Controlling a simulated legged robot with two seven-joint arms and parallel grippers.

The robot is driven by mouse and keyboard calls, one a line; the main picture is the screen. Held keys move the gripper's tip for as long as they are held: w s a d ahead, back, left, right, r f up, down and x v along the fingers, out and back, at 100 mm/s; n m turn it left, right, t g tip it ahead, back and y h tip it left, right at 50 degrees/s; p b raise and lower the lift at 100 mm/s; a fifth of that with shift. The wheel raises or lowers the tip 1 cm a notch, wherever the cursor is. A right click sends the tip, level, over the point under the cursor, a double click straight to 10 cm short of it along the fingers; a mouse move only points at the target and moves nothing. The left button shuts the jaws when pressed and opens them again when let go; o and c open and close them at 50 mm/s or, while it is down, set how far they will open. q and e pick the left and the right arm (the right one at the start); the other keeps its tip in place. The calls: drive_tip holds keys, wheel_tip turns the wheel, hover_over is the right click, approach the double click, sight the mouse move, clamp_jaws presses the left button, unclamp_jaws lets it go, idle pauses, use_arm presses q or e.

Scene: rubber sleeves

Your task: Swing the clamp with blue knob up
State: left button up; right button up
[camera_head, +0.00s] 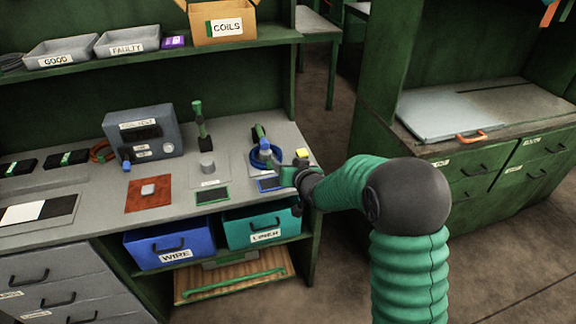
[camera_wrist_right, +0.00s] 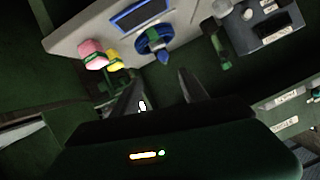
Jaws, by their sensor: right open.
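The clamp with the blue knob (camera_head: 265,144) stands near the right end of the grey workbench, with a blue ring around its lower part. In the right wrist view the blue knob (camera_wrist_right: 163,57) points toward the fingers, in front of the blue ring. My right gripper (camera_head: 289,174) is at the bench's front right edge, just in front of and right of the clamp, partly hidden by my wrist. In the wrist view its two dark fingers (camera_wrist_right: 158,92) are spread with nothing between them. My left gripper is out of view.
A yellow block (camera_head: 302,153) is close beside my right gripper. A second clamp with a green handle (camera_head: 198,112) stands upright to the left. A grey control box (camera_head: 143,134) is farther left. Blue (camera_head: 168,246) and teal bins sit below the benchtop.

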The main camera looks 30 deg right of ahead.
drive_tip(key=p+v, duration=0.2)
drive_tip(key=v, duration=1.4)
drive_tip(key=shift+a, duration=0.1)
